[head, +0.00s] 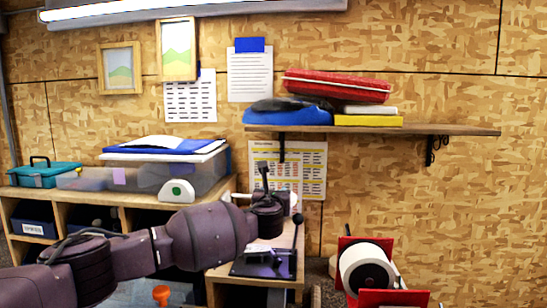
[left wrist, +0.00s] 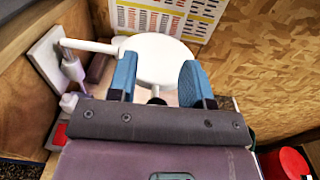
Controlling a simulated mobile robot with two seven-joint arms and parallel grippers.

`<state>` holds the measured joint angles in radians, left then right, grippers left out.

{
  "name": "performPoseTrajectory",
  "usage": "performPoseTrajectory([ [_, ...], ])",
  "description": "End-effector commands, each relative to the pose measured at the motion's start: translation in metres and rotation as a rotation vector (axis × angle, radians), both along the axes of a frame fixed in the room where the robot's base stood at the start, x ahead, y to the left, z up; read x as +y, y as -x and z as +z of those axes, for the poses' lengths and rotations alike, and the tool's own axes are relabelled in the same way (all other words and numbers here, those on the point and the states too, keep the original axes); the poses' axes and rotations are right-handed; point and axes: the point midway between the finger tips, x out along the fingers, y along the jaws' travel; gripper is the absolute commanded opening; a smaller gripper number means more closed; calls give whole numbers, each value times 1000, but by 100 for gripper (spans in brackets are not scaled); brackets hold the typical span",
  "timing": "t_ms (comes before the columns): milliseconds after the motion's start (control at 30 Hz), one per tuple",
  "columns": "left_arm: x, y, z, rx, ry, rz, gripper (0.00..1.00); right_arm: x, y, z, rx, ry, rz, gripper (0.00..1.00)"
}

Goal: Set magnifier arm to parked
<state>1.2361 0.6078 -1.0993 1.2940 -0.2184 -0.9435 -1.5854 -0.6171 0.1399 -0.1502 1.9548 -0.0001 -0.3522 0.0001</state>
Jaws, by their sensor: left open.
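The magnifier arm shows in the left wrist view as a round white head (left wrist: 155,58) on a thin white bar. The bar runs left to a white plate (left wrist: 47,62) on a wooden panel. My left gripper (left wrist: 158,66) is open, its blue fingers at the near left and right of the head; I cannot tell whether they touch it. In the head view my left gripper (head: 266,195) is over the bench end and hides most of the magnifier; a white piece (head: 293,201) shows just behind it. My right gripper is not in view.
A dark plate with an upright lever (head: 262,264) lies on the bench below my left gripper. A red stand with a white roll (head: 365,268) is to the right. A clear bin (head: 158,177) and a teal toolbox (head: 42,174) stand left. A wall shelf (head: 440,130) is above.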

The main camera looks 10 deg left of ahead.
Motion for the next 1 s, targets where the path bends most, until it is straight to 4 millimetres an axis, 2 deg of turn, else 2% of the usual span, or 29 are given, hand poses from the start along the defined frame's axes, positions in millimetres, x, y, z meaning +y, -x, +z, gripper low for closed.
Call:
performPoseTrajectory([
  [700,0,0,141,-4,2,1,46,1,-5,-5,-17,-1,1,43],
  [1000,0,0,180,-2,1,1,46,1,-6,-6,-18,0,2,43],
])
